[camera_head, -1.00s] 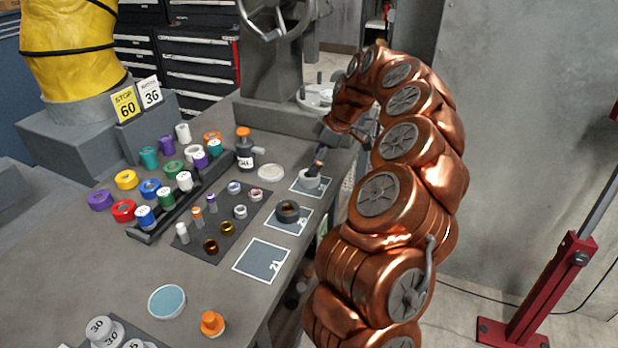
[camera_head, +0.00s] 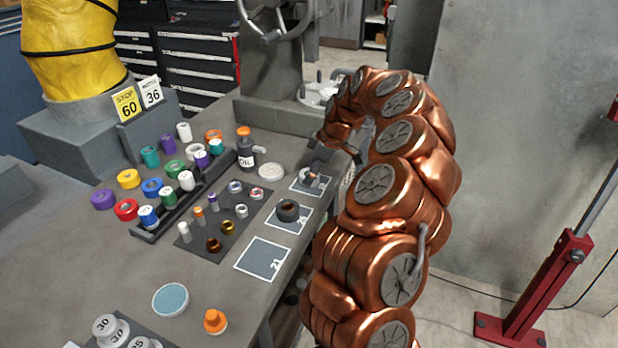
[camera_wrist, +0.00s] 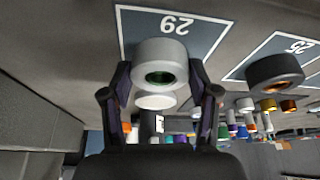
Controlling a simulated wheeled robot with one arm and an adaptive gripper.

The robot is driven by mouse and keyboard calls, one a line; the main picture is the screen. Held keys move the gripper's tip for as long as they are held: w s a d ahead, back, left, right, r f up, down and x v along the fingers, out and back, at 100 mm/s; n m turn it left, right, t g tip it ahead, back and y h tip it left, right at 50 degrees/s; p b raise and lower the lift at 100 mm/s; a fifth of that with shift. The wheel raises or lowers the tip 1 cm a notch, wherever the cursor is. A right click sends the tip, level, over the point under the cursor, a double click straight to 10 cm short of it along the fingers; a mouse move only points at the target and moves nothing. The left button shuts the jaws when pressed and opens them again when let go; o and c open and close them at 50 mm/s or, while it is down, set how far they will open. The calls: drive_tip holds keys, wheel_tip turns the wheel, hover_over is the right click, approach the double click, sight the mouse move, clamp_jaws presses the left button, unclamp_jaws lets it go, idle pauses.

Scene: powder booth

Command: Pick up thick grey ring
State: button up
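The thick grey ring (camera_wrist: 160,65) lies on the square marked 29 (camera_wrist: 205,38) in the wrist view, its dark hole facing the camera. My gripper (camera_wrist: 159,70) is open, one finger on each side of the ring, with only narrow gaps; contact is hard to tell. In the head view my gripper (camera_head: 318,167) is low over the far square (camera_head: 299,188), and the ring (camera_head: 306,178) is partly hidden by it.
A dark ring (camera_head: 288,210) lies on the square marked 25 beside it. The square marked 21 (camera_head: 263,259) is empty. A white round lid (camera_head: 271,171) and an orange-capped bottle (camera_head: 246,155) stand to the left. Several tape rolls and small cylinders fill the bench further left.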

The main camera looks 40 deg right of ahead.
drive_tip(key=c, duration=0.7)
drive_tip(key=shift+c, duration=0.2)
